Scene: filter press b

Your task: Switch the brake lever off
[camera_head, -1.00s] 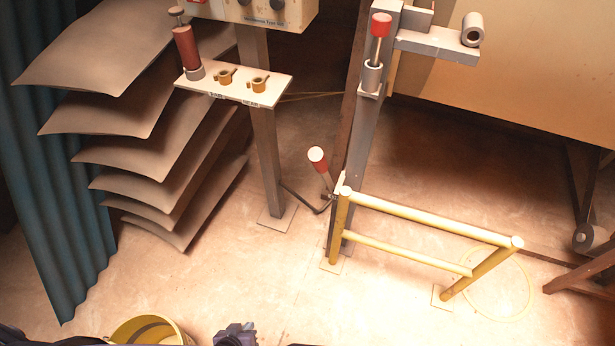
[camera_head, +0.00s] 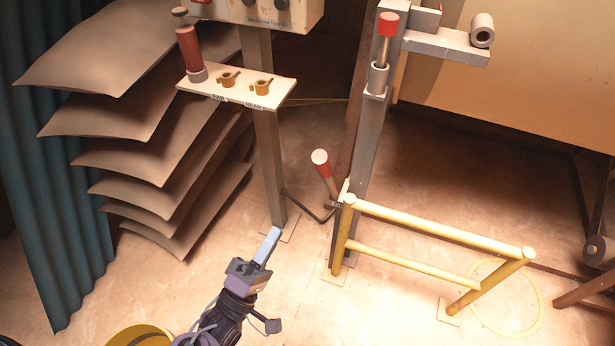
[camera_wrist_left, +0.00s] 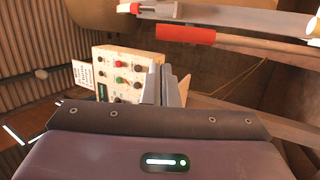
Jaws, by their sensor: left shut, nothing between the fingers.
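A short lever with a red-and-white knob (camera_head: 320,160) leans beside the foot of the grey post, next to the yellow rail. A second, upright red handle (camera_head: 388,25) stands in a metal cup high on that post. No label shows which one is the brake lever. My left gripper (camera_head: 272,234) is shut and empty, low and left of the short lever and apart from it. In the left wrist view its fingers (camera_wrist_left: 166,84) are together. A red grip (camera_wrist_left: 186,34) crosses that view's top; I cannot tell which lever it belongs to. My right gripper is not in view.
The yellow rail (camera_head: 440,229) stands right of the post. A white shelf (camera_head: 237,88) with small brass valves is on another post. Curved sheets (camera_head: 150,150) stack at left, and a yellow bucket (camera_head: 128,335) stands front left. A control panel (camera_wrist_left: 122,72) shows in the wrist view.

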